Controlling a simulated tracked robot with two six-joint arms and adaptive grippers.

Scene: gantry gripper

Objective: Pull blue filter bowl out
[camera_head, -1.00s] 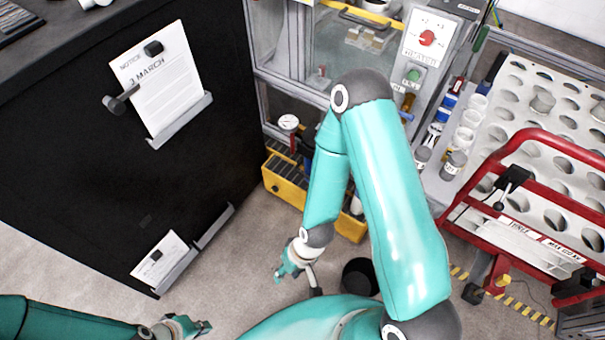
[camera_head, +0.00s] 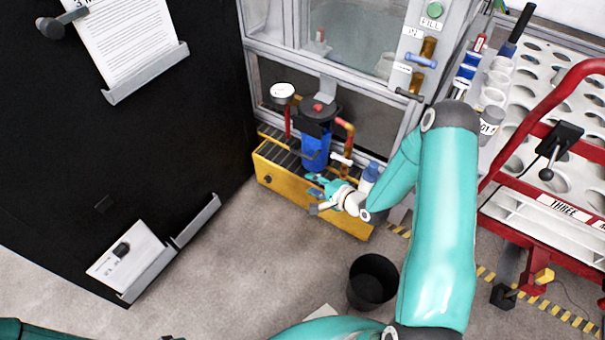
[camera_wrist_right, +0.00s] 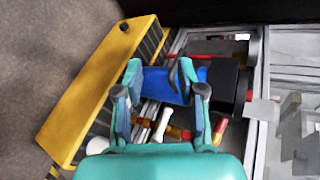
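The blue filter bowl (camera_head: 316,152) hangs upright under a dark cap with a red button (camera_head: 318,108), at the lower front of the grey cabinet. It also shows in the right wrist view (camera_wrist_right: 168,84), lying sideways in that picture. My right gripper (camera_head: 318,184) is low in front of the bowl, near its bottom end. In the right wrist view its fingers (camera_wrist_right: 160,82) are spread, with the bowl showing between and beyond them; I cannot tell whether they touch it. Only a sliver of my left gripper (camera_head: 172,338) shows at the bottom edge.
A yellow tray with a dark grating (camera_head: 270,178) lies under the bowl. A gauge (camera_head: 282,92) and a copper pipe (camera_head: 346,135) flank it. A black bin (camera_head: 372,282) stands on the floor. A red-framed cart (camera_head: 535,215) is at right, a black panel (camera_head: 150,130) at left.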

